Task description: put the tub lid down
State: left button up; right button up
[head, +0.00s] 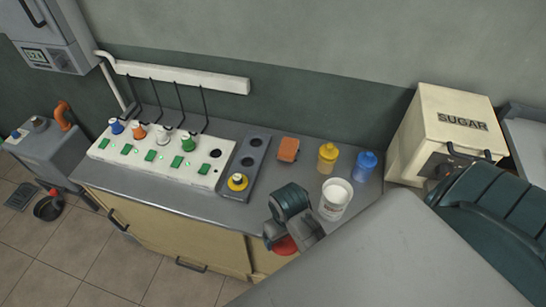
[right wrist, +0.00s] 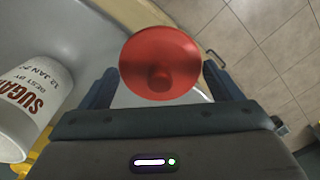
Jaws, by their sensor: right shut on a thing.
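The red tub lid (right wrist: 160,62), round with a knob, is between the two fingers of my right gripper (right wrist: 158,85) in the right wrist view. In the head view the lid (head: 285,246) shows partly below my right gripper (head: 290,228), which hides the rest of it. The gripper is shut on the lid near the counter's front edge. I cannot tell whether the lid touches anything below. The white sugar tub (head: 335,197) stands upright and open on the counter, right of the gripper; it also shows in the right wrist view (right wrist: 28,105). My left gripper is not in view.
The grey counter (head: 225,212) carries a yellow bottle (head: 327,157), a blue bottle (head: 366,165), an orange-brown block (head: 288,149), a dark rack (head: 246,160) and a white switch panel (head: 152,158). Counter left of the gripper looks clear.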

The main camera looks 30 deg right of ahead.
jog(key=w+d, duration=0.1)
jog(key=w, duration=0.1)
jog(key=w+d+p, duration=0.1)
jog(key=w, duration=0.1)
jog(key=w+d+p, duration=0.1)
jog(key=w, duration=0.2)
jog(key=shift+w+f, duration=0.1)
jog(key=w, duration=0.1)
jog(key=w+d+p, duration=0.1)
jog(key=w, duration=0.1)
jog(key=w+f, duration=0.1)
jog(key=shift+w+d+p, duration=0.3)
jog(key=shift+d, duration=0.1)
notch_tip(320, 180, down, 3)
jog(key=shift+r+p, duration=0.2)
jog(key=shift+p, duration=0.6)
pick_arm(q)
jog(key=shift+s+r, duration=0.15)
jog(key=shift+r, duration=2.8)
pick_arm(e)
jog(key=shift+f, duration=0.5)
jog(key=o, duration=0.8)
jog(key=shift+f, duration=0.1)
jog(key=shift+r, duration=0.6)
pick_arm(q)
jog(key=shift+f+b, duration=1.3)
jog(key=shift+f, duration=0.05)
pick_arm(e)
jog(key=shift+r, duration=5.55)
